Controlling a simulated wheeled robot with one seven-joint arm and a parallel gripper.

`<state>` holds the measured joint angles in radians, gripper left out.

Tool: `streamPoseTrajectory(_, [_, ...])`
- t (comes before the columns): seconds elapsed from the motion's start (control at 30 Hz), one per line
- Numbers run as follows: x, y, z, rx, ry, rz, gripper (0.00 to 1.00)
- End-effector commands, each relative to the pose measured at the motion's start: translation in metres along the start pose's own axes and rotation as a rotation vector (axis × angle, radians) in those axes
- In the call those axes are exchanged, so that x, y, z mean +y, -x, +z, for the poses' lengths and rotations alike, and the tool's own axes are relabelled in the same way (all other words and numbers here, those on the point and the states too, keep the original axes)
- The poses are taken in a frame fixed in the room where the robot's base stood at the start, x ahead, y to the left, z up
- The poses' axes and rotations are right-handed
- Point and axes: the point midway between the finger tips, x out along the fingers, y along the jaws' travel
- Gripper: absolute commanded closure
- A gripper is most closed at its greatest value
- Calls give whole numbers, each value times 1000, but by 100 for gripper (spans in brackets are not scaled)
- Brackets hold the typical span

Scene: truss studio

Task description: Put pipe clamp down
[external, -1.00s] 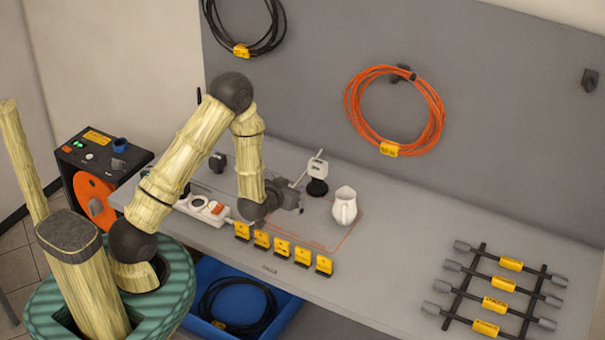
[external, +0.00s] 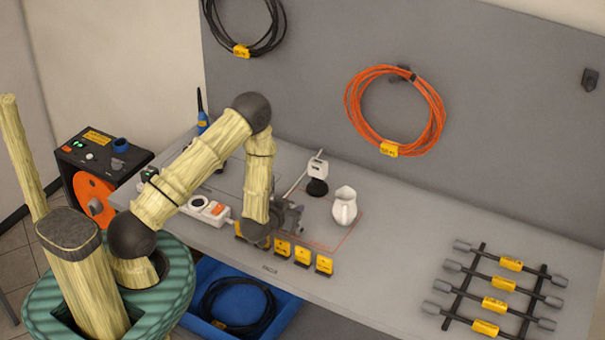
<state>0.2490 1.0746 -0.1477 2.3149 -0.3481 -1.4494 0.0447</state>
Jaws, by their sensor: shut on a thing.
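My gripper (external: 290,216) is low over the grey worktop (external: 385,240), just behind the row of yellow tags at the front edge. It is shut on the pipe clamp, a small grey shape that I can hardly tell apart from the jaws. My wrist and forearm hide part of it. I cannot tell whether the clamp touches the worktop. Thin red outlines (external: 345,238) are marked on the worktop to the right of the gripper.
A white jug (external: 344,206) and a white-and-black device (external: 317,178) stand close behind and right. A power strip (external: 208,208) lies left of my forearm. Several yellow tags (external: 302,256) line the front edge. A cable rack (external: 495,290) lies far right; the worktop between is clear.

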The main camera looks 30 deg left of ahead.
Motion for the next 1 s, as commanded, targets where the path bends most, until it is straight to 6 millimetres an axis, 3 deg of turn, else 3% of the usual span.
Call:
streamPoseTrajectory(0.47, [0, -5, 11, 2, 0, 1, 100])
streamPoseTrajectory(0.5, [0, -5, 11, 1, 0, 0, 76])
streamPoseTrajectory(0.6, [0, -4, 10, 1, 0, 0, 57])
streamPoseTrajectory(1.0, [0, -2, 6, 1, 0, 0, 57])
